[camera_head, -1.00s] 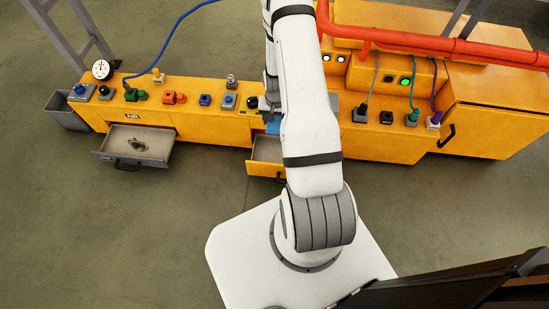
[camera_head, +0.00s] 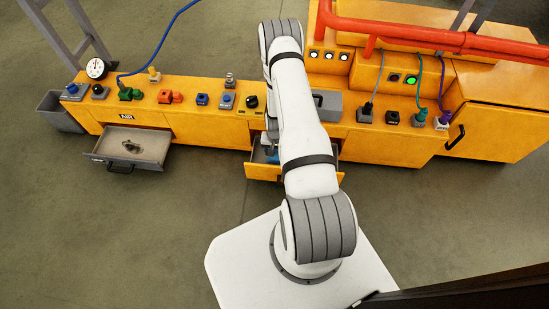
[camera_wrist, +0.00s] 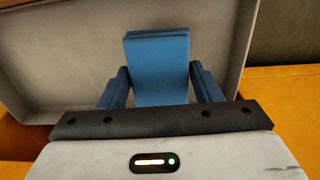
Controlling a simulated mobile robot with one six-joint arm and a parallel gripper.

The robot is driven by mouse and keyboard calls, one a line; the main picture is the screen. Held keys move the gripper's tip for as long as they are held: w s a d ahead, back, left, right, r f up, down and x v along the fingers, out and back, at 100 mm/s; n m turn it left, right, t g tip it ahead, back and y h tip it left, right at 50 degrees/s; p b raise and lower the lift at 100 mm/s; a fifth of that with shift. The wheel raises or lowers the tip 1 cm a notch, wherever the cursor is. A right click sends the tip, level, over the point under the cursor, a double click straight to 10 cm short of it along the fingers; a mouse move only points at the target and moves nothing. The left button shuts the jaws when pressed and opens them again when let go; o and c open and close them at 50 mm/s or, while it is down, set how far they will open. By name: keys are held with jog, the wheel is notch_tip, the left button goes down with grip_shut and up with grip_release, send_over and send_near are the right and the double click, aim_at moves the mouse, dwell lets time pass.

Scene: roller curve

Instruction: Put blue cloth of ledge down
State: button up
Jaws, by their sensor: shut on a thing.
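The blue cloth (camera_wrist: 158,62) is a flat, folded-looking blue piece between the two dark blue fingers of my gripper (camera_wrist: 160,78) in the wrist view. My gripper is shut on it. Behind the cloth is the grey inside of an open drawer (camera_wrist: 55,75); I cannot tell whether the cloth touches its floor. In the head view, a bit of blue (camera_head: 272,157) shows at the middle drawer (camera_head: 259,171), beside my arm. My arm hides the gripper and most of that drawer. The yellow ledge (camera_head: 216,120) runs above it.
Another open drawer (camera_head: 150,146) at the left holds a small grey thing. Buttons, connectors and a dial gauge (camera_head: 96,68) stand along the ledge. A grey box (camera_head: 327,106) sits right of my arm. Red pipes (camera_head: 400,32) cross the upper right. The floor in front is clear.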

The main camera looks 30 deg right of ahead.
jog(key=shift+f+b, duration=0.65)
jog(key=shift+f, duration=1.35)
jog(key=shift+f, duration=0.1)
jog(key=shift+f, duration=0.15)
jog(key=o, duration=1)
jog(key=shift+o, duration=0.2)
